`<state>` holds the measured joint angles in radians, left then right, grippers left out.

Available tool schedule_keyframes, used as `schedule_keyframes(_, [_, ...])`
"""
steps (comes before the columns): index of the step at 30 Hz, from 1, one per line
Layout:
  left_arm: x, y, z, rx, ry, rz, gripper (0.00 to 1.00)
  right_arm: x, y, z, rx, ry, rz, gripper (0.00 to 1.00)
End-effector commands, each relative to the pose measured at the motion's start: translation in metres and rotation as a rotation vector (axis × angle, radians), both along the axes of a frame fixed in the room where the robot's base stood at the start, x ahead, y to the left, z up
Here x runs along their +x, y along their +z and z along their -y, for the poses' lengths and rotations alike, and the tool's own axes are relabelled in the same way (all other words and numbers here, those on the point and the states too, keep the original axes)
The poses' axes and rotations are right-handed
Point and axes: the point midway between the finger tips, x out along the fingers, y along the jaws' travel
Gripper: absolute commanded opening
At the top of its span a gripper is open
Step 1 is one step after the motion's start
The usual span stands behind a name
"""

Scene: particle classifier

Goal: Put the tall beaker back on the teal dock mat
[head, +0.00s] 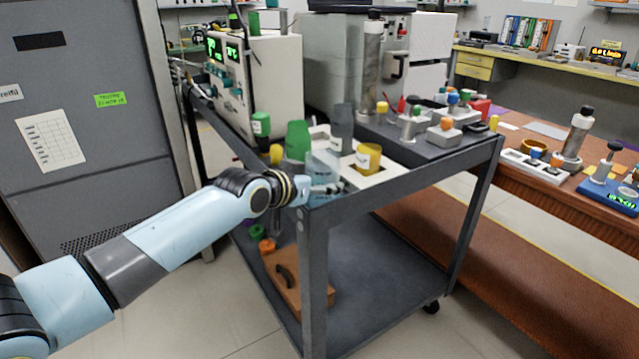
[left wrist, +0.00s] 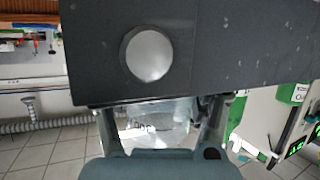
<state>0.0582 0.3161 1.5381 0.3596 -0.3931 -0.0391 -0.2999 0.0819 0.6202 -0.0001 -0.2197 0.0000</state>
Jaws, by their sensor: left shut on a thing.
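My left gripper (head: 325,188) is at the near left corner of the grey cart, reaching in from the left. It is shut on a clear, see-through beaker (head: 323,163), which shows faintly above the fingers. In the left wrist view the beaker (left wrist: 155,128) is clear with dark markings, between the two fingers of the left gripper (left wrist: 160,112). I cannot tell whether its base touches anything. I cannot make out the teal dock mat in either view. My right gripper is not in view.
A tall capped cylinder (head: 372,60) stands farther back. A wooden bench (head: 510,150) with several instruments is at the right.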

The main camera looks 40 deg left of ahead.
Motion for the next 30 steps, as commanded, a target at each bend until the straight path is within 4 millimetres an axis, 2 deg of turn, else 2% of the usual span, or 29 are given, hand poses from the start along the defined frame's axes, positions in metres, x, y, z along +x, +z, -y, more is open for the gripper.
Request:
schedule_keyframes(4, [0.0,-0.003,0.0,0.0,0.0,0.001,0.15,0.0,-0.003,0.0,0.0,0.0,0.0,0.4])
schedule_keyframes(5, [0.0,-0.004,0.0,0.0,0.0,-0.001,0.65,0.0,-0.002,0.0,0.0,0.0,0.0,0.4])
schedule_keyframes(7, [0.0,-0.003,0.0,0.0,0.0,-0.001,0.74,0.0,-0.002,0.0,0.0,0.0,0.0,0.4])
schedule_keyframes(17, [0.0,0.002,0.0,0.0,0.0,0.0,0.74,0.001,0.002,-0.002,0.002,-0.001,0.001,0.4])
schedule_keyframes(20, [-0.013,0.006,0.0,0.002,-0.001,-0.002,0.74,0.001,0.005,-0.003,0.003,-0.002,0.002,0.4])
schedule_keyframes(30, [-0.082,0.036,-0.001,0.003,-0.002,-0.003,0.74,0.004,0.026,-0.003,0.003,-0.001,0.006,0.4])
